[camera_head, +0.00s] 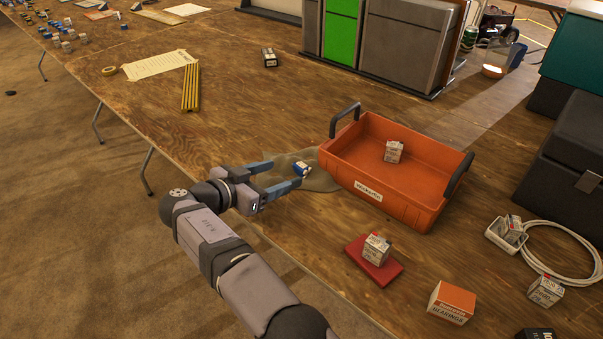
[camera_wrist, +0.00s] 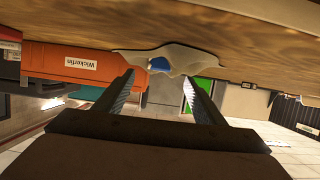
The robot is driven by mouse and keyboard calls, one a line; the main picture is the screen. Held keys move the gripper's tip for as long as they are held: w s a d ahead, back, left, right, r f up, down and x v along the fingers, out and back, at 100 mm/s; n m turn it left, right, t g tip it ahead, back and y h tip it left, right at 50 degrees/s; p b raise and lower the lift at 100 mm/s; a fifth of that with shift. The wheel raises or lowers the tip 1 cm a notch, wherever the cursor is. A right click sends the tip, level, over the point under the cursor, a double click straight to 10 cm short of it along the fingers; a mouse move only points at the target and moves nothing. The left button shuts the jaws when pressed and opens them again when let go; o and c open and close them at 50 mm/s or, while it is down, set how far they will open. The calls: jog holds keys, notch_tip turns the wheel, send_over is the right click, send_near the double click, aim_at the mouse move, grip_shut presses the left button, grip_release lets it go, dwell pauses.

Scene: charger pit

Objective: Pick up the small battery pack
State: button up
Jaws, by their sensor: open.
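A small blue and white pack (camera_head: 301,168), which looks like the battery pack, lies on a crumpled grey-brown cloth (camera_head: 322,182) beside the orange tray. In the wrist view, which is upside down, its blue part (camera_wrist: 160,63) shows between the finger lines, partly hidden by the cloth (camera_wrist: 190,56). My gripper (camera_head: 284,174) is open and empty, its two fingers pointing at the pack from the left and low over the table. The fingertips (camera_wrist: 158,78) look just short of the pack. I cannot tell their exact height.
The orange tray (camera_head: 345,182) with dark handles stands close right, holding a small box (camera_head: 394,151). A red pad (camera_head: 358,250) carries another box (camera_head: 377,246). An orange and white bearings box (camera_head: 452,302), a white cable (camera_head: 574,278) and yellow sticks (camera_head: 190,88) lie around.

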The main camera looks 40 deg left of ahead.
aim_at(299, 167)
jog(key=shift+s+a+f, duration=0.1)
jog(key=shift+s+f, duration=0.05)
jog(key=shift+x, duration=1.15)
jog(key=shift+r+p+x, duration=0.2)
jog(key=shift+p+x, duration=0.15)
jog(key=shift+x, duration=0.5)
jog(key=shift+r+p+x, duration=0.15)
jog(key=shift+p+x, duration=0.15)
jog(key=shift+x, duration=0.55)
jog(key=shift+p+x, duration=0.45)
jog(key=shift+x, duration=0.55)
jog(key=c, duration=1.2)
